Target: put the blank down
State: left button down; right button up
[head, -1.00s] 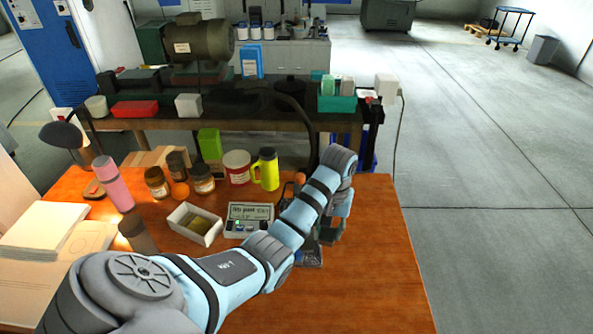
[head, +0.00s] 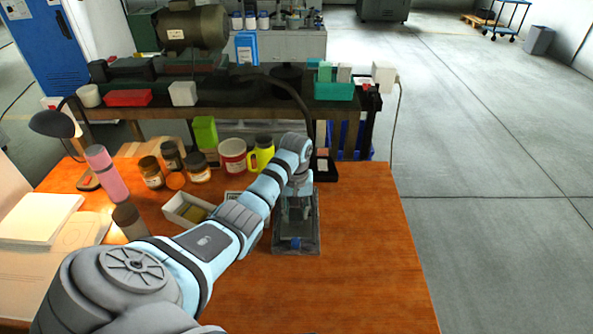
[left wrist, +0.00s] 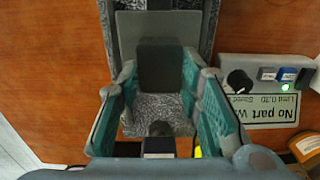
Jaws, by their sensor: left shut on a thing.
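My left gripper (head: 296,212) is over the grey metal fixture (head: 283,247) on the wooden table. In the left wrist view its two teal-padded fingers (left wrist: 160,75) are closed on the blank, a dark grey block (left wrist: 160,62). Behind the block are a light grey plate and the fixture's speckled grey surface (left wrist: 150,112). I cannot tell whether the block touches the fixture. In the head view my own arm and gripper hide the block. My right gripper is not in view.
A display box with knob and buttons (left wrist: 262,95) stands beside the fixture, reading "No part w...". The table's right front is clear.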

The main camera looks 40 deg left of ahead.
aim_at(296, 213)
pick_arm(q)
notch_tip(296, 213, down, 3)
jog(key=shift+d+b, duration=0.1)
jog(key=shift+b, duration=0.25)
jog(key=c, duration=1.1)
grip_release()
notch_tip(296, 213, up, 12)
jog(key=p, duration=0.3)
jog(key=shift+r, duration=0.1)
